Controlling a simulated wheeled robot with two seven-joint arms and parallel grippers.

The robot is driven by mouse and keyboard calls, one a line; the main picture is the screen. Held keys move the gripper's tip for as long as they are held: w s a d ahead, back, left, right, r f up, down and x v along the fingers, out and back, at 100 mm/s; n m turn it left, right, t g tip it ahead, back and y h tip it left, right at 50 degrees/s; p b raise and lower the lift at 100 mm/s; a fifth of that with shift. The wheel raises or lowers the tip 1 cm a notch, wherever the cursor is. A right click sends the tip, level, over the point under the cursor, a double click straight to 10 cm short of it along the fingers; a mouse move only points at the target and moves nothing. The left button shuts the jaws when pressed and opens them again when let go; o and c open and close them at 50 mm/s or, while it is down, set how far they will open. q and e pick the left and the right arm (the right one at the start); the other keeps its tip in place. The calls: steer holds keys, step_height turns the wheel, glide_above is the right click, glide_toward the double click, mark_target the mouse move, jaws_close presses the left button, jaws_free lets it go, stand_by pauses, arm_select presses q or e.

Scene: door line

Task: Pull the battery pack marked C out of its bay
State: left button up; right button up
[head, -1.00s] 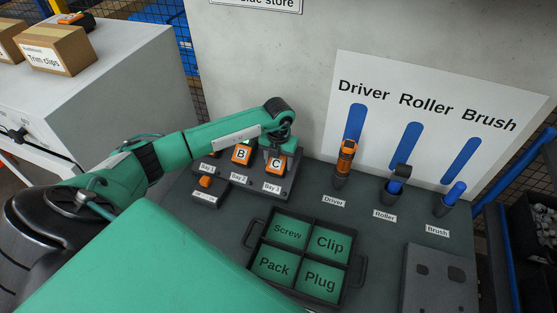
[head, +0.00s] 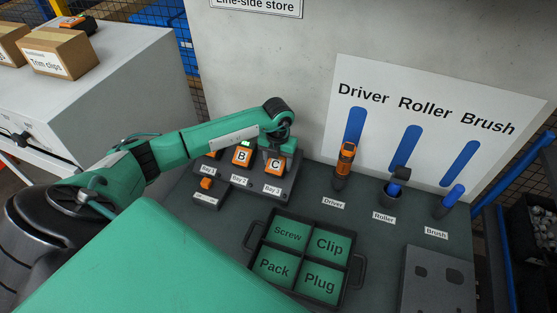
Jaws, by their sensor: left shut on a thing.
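The orange battery pack marked C (head: 275,165) stands in the bay labelled Bay 3, at the right end of the dark charging block (head: 263,188). My left gripper (head: 273,150) comes down over the top of pack C and is shut on it. The fingers are partly hidden by the wrist. Pack B (head: 241,155) stands in Bay 2 just to the left. Another orange pack (head: 213,154) at Bay 1 is mostly hidden behind my arm. My right gripper is not in view.
A tray (head: 307,260) with Screw, Clip, Pack and Plug compartments lies in front. An orange driver (head: 345,163), a roller (head: 396,186) and a brush (head: 450,199) stand in holders to the right. A small block with an orange knob (head: 206,184) sits left of the tray.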

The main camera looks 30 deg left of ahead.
mark_target(276, 163)
arm_select(q)
steer(key=shift+s+d+r+p, duration=0.1)
steer(key=shift+s+r+p, duration=0.2)
steer(key=shift+r, duration=0.2)
steer(key=shift+s+d+r+p, duration=0.1)
steer(key=shift+s+r+p, duration=0.15)
steer(key=shift+r, duration=0.2)
steer(key=shift+s+r+p, duration=0.25)
steer(key=shift+r+p, duration=0.2)
steer(key=shift+r, duration=0.1)
steer(key=shift+s+d+r+p, duration=0.15)
steer(key=shift+s+r+p, duration=0.35)
steer(key=shift+r, duration=0.2)
